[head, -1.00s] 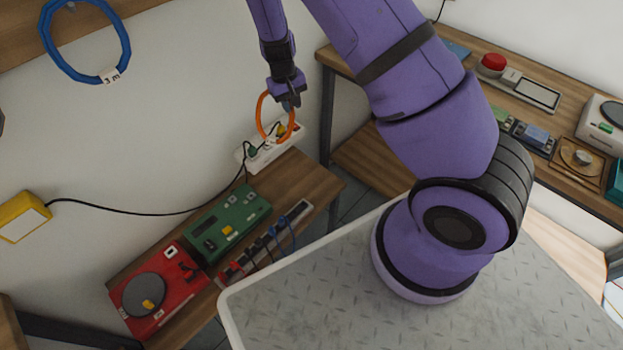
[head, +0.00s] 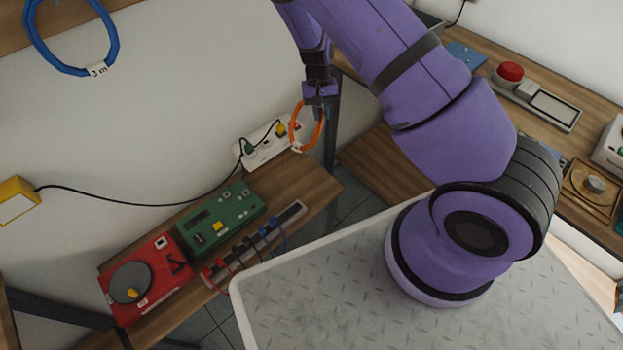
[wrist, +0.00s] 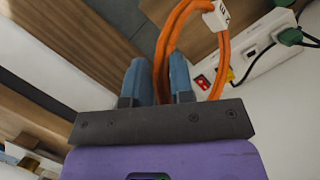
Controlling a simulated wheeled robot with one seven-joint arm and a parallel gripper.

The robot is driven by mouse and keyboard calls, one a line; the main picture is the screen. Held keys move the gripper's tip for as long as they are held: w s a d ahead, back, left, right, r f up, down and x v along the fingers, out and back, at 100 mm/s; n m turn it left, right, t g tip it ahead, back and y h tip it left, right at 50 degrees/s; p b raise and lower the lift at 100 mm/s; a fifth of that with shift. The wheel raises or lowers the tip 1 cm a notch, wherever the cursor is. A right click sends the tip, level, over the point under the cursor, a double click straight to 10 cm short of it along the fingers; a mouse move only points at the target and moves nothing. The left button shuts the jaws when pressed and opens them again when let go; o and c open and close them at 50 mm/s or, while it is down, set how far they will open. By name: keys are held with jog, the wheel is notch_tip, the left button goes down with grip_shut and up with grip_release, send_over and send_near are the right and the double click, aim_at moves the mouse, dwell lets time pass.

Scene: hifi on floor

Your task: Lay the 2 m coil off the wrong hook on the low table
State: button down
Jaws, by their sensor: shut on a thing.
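An orange cable coil (head: 307,148) with a small white tag hangs from my gripper (head: 318,100), beside the right end of the low table (head: 300,182). In the wrist view the coil (wrist: 221,75) passes between the two blue-grey fingers of my gripper (wrist: 160,82), which are shut on it. A blue coil (head: 114,42) tagged "3 m" hangs at the upper left. The hook that holds it is out of view.
A workbench (head: 560,92) stands at the right. A yellow box (head: 17,199) trails a black cable along the wall.

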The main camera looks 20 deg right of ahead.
jog(key=s+a+f+m+t+y, duration=0.1)
jog(key=s+a+f+m+y, duration=0.15)
jog(key=f+m, duration=0.35)
jog(key=s+a+f+m+t+y, duration=0.1)
jog(key=s+f+m+y, duration=0.15)
jog(key=f+m, duration=0.3)
jog(key=w+a+f+m+t+y, duration=0.1)
jog(key=w+f+m+t, duration=0.3)
jog(key=f, duration=0.9)
jog(key=shift+f+m, duration=0.2)
jog(key=shift+m, duration=1.65)
jog(key=shift+a, duration=0.1)
